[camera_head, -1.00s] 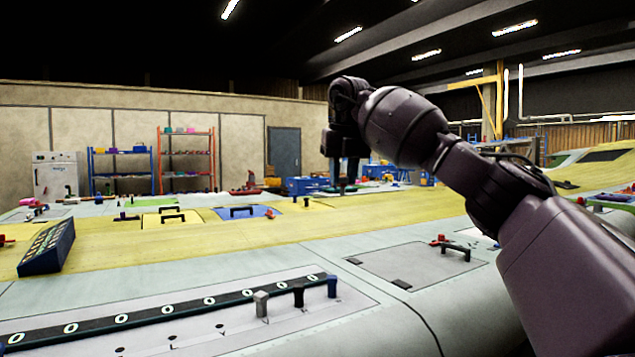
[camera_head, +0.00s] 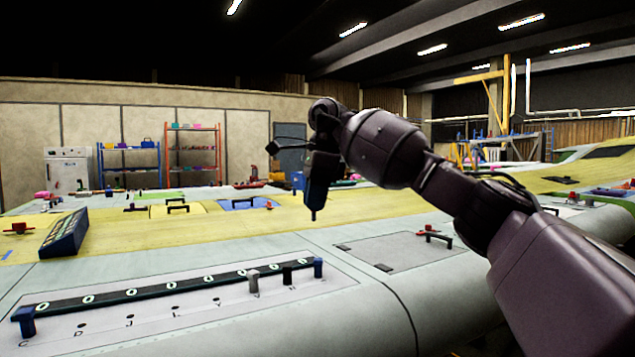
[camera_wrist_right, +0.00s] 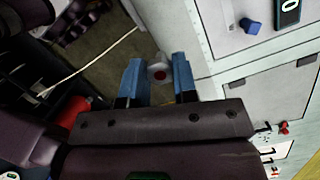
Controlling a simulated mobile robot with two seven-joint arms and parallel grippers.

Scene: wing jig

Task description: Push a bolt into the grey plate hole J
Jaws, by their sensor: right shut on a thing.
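The light grey plate (camera_head: 190,329) lies at the lower left of the head view, with a row of lettered holes. Hole J (camera_head: 131,316) is an open dark dot above its letter. A grey bolt (camera_head: 253,281) and a black bolt (camera_head: 287,275) stand upright at the right end of the row. My right gripper (camera_head: 313,208) hangs pointing down, beyond and above the plate. My left gripper is not in view.
A black strip with white rings (camera_head: 160,288) and blue end blocks runs behind the holes. A panel with a dark handle (camera_head: 433,238) lies to the right. A dark slanted box (camera_head: 64,235) stands at the left. The surface around hole J is clear.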

